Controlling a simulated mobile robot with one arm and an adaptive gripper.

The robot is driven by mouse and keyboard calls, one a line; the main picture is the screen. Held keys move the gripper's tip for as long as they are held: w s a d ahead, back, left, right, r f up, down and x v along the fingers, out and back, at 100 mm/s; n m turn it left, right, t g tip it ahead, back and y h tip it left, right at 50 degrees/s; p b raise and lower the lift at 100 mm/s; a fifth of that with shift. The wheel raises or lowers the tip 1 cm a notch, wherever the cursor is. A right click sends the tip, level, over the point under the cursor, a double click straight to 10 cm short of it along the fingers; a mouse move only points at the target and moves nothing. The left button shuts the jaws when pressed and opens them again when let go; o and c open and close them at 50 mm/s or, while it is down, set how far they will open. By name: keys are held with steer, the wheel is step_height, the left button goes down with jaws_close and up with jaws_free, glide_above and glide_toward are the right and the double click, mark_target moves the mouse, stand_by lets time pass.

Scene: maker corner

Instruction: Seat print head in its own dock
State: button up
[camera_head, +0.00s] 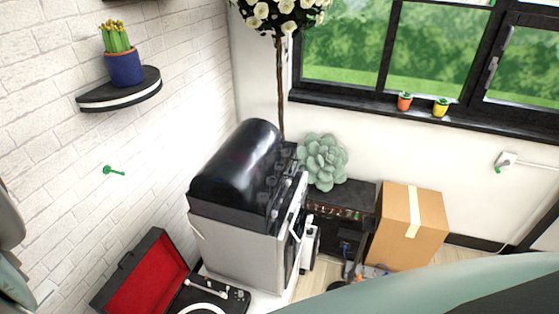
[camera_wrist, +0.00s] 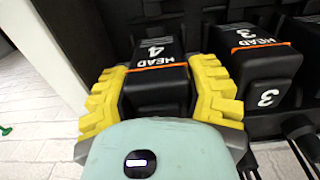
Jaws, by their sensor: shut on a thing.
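In the wrist view my gripper (camera_wrist: 162,78) has its two yellow ribbed fingers closed on the sides of a black print head (camera_wrist: 158,92). That head has an orange stripe and is marked HEAD 4. A similar black print head marked HEAD 3 (camera_wrist: 263,62) sits just to the right in the dark rack (camera_wrist: 205,20), apart from the fingers. The far end of head 4 is close to the rack; I cannot tell whether it touches or sits in a dock. The print heads and my gripper cannot be made out in the head view.
In the head view a grey machine with a black domed cover (camera_head: 235,165) stands by the brick wall, beside an open red-lined record player (camera_head: 145,275). A cardboard box (camera_head: 410,225) stands right of a dark cabinet (camera_head: 340,200). White wall and floor show left in the wrist view.

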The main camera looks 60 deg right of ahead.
steer(key=shift+f+b, duration=0.45)
steer(key=shift+b, duration=0.05)
stand_by(0.5)
steer(key=o, duration=1.4)
steer(key=shift+c, duration=0.2)
steer(key=shift+r, duration=0.15)
steer(key=shift+r, duration=5.9)
